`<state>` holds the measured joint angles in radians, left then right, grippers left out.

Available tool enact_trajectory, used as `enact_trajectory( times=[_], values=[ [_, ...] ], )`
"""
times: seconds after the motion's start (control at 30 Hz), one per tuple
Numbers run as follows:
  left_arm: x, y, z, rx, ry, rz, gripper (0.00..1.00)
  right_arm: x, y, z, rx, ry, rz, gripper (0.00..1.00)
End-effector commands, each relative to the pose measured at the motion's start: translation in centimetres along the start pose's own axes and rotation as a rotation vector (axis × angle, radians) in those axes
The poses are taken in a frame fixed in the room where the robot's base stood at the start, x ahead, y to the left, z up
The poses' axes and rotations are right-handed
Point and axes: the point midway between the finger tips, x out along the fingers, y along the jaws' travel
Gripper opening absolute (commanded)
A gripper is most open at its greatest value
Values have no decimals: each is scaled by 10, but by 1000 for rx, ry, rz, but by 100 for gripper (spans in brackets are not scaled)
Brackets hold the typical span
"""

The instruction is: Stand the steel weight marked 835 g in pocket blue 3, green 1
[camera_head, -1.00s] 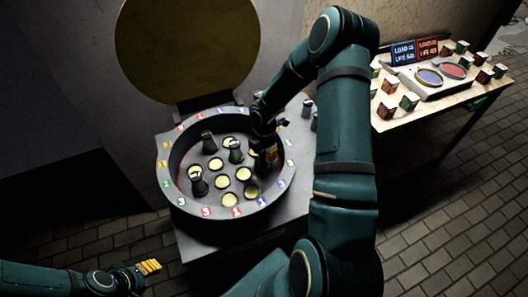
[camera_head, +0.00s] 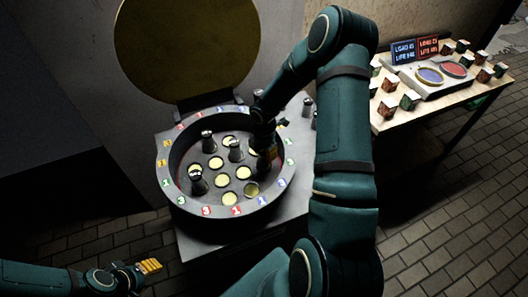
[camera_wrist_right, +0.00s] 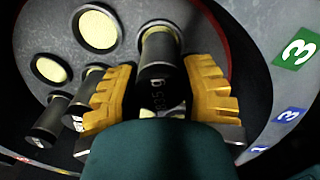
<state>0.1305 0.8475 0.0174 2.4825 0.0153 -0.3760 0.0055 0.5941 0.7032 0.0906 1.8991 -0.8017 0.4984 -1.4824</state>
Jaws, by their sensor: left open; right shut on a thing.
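My right gripper (camera_head: 264,152) is inside the round grey drum (camera_head: 171,178), at the right part of its floor. In the right wrist view its yellow fingers (camera_wrist_right: 158,92) are shut on a dark steel weight (camera_wrist_right: 157,62). The marking on its top is turned and shadowed; a "5" and a "g" can be made out. The weight looks roughly upright, with its far end by a pale pocket; whether it is seated I cannot tell. Arm and fingers hide it in the head view. My left gripper (camera_head: 149,267) is open and empty at lower left, outside the drum.
Other weights stand in the drum: one at the back (camera_head: 208,142), one central (camera_head: 235,150), one front left (camera_head: 198,183). Pale pockets (camera_head: 243,173) lie between them. Coloured number tags ring the rim, including a green 3 (camera_wrist_right: 297,46). A side table (camera_head: 432,101) holds several small boxes.

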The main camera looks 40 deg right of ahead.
Motion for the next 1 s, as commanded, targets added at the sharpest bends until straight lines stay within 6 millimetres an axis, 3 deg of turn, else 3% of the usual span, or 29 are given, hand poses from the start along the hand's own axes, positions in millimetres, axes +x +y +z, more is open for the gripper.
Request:
enact_trajectory(
  times=[0.63,0.67,0.7,0.73,1.0],
  values=[
    [5,-2,1,0,0,0,43,7,1,0,0,-1,2,0],
    [5,-2,1,0,0,0,43,7,1,0,0,-1,2,53],
    [5,-2,1,0,0,0,43,7,1,0,0,-1,2,67],
    [5,-2,1,0,0,0,43,7,1,0,0,-1,2,71],
    [5,-2,1,0,0,0,43,8,-1,0,0,1,-2,71]
  ],
)
